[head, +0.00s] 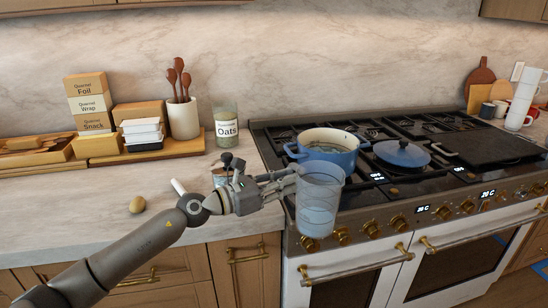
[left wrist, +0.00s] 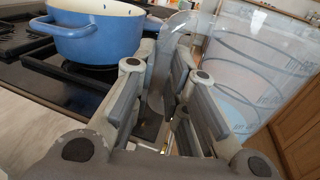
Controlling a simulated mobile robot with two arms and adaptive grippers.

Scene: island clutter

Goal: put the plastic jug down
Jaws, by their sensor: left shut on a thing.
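The clear plastic jug (head: 318,205) hangs upright in front of the stove's front edge, beside the counter edge and above the floor. My left gripper (head: 288,179) reaches it from the left and is shut on it. In the left wrist view the jug (left wrist: 262,75) fills the right side, and its clear handle passes by the fingers (left wrist: 165,75). The exact finger contact on the handle is partly hidden. My right gripper is not in view.
A blue pot (head: 328,149) and a blue lid (head: 401,153) sit on the stove (head: 385,197). An oats jar (head: 226,127), a wooden tray (head: 165,152) and a small oval item (head: 137,204) stand on the counter (head: 105,225). The front-left counter has bare room.

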